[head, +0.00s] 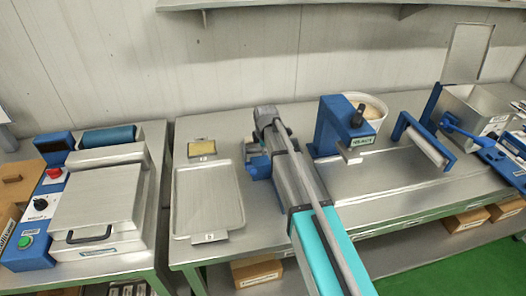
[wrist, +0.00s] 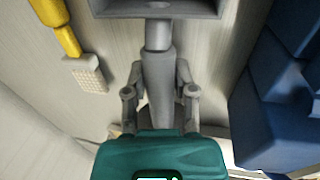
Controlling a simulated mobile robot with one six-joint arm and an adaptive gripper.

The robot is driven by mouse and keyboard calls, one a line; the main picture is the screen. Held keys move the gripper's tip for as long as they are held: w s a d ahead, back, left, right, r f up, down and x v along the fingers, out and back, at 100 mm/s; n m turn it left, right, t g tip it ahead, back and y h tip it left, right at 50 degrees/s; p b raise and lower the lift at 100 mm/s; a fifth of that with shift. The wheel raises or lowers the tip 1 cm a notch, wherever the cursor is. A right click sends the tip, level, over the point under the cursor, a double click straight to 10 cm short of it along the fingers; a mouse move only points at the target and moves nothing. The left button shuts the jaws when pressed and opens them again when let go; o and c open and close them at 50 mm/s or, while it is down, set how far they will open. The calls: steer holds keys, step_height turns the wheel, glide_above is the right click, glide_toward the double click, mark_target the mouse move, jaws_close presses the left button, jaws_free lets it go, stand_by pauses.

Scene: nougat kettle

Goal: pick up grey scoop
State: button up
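The grey scoop (wrist: 158,65) shows in the wrist view, its box-shaped head at the top edge, cut off by the frame, and its handle running down toward my gripper. My gripper (wrist: 159,78) has its two grey fingers on either side of the handle and appears shut on it. The teal gripper body covers the lower end of the handle. In the head view my arm reaches over the table, and its links hide the gripper and the scoop.
In the wrist view, a yellow-handled tool (wrist: 58,28) hangs at left and a dark blue body (wrist: 280,95) stands close at right. In the head view, a metal tray (head: 236,205), white pot (head: 377,112) and blue roller frame (head: 422,146) occupy the steel table. Its front right is clear.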

jaws_close()
steer(key=shift+r, duration=0.2)
step_height(320, 180, up, 10)
steer(key=p, duration=1)
steer(key=shift+f, duration=0.2)
steer(key=shift+r, duration=0.15)
stand_by(0.4)
steer(key=shift+r+p, duration=2.35)
steer(key=shift+p, duration=0.2)
steer(key=shift+f+b, duration=1.5)
